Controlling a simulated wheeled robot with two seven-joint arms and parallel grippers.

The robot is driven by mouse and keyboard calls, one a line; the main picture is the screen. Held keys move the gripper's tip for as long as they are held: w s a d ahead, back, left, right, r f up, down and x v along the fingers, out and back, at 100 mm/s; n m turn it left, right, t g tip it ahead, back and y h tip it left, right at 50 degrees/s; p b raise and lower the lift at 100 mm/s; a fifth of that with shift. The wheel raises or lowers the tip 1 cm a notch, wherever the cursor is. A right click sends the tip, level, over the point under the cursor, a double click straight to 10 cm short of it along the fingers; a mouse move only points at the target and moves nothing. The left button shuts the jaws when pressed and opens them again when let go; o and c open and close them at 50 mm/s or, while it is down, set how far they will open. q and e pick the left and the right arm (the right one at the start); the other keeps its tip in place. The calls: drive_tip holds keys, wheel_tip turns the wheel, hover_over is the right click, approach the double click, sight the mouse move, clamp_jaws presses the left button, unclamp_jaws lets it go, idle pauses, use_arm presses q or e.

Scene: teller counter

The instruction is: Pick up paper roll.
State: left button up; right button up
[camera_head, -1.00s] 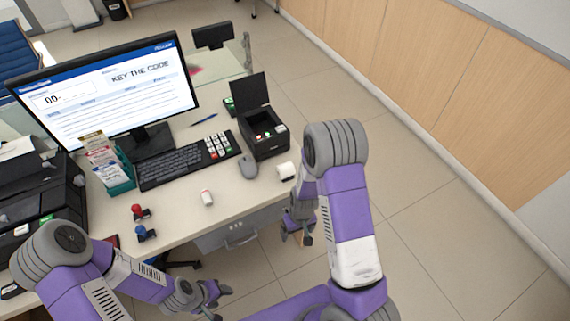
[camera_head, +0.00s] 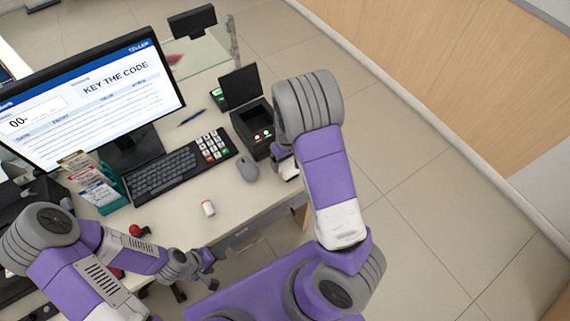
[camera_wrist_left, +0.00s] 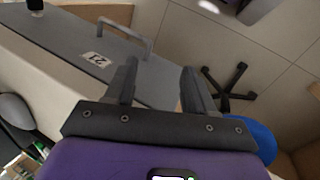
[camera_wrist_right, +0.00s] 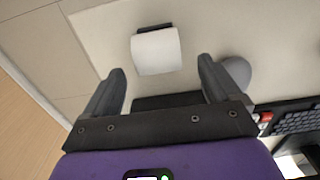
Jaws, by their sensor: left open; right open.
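The white paper roll (camera_head: 288,171) lies near the right edge of the counter, beside the black open-lidded device, partly covered by my right gripper in the head view. In the right wrist view the roll (camera_wrist_right: 157,50) lies on the counter just beyond and between the fingertips, not touching them. My right gripper (camera_wrist_right: 157,75) is open and empty, above the counter. My left gripper (camera_head: 210,272) is open and empty, low in front of the counter edge. In the left wrist view (camera_wrist_left: 160,70) its fingers face the grey drawer front.
The open-lidded device (camera_head: 253,125), grey mouse (camera_head: 247,168) and keyboard (camera_head: 180,170) stand close to the roll. The monitor (camera_head: 90,95) and card holder (camera_head: 98,182) stand at left.

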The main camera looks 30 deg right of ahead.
sight(289, 166)
drive_tip(key=f, duration=0.3)
drive_tip(key=f+b, duration=0.1)
drive_tip(key=f, duration=0.1)
drive_tip(key=shift+s+d+f, duration=0.15)
drive_tip(key=shift+s+f, duration=0.15)
drive_tip(key=c, duration=1.1)
